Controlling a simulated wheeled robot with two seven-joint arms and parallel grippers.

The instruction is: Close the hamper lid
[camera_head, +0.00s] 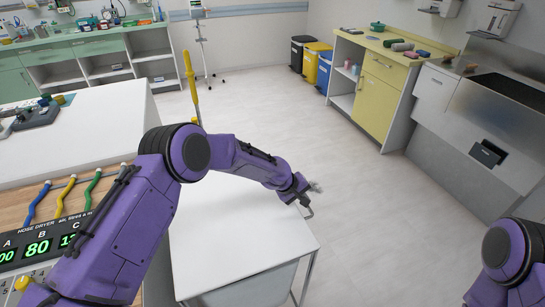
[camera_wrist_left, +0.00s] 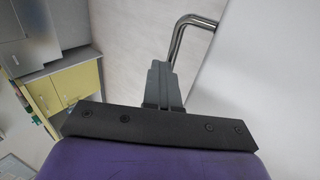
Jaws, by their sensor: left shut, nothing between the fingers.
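The hamper (camera_head: 262,287) stands low in the middle of the head view, below my left arm. Its white lid (camera_head: 240,235) shows as a broad flat panel; I cannot tell how far it is open. A bent metal handle (camera_head: 308,211) sticks out at the lid's right edge. In the left wrist view the handle (camera_wrist_left: 179,38) is just beyond my fingers, beside the white panel (camera_wrist_left: 265,75). My left gripper (camera_wrist_left: 159,70) is shut and empty close to the handle; I cannot tell whether it touches. My right gripper is out of view.
A white counter (camera_head: 95,130) and a hose dryer panel (camera_head: 40,245) lie at the left, close to my left arm. A yellow cabinet (camera_head: 380,95) and a steel sink (camera_head: 500,105) stand at the right. The floor (camera_head: 290,125) between is clear.

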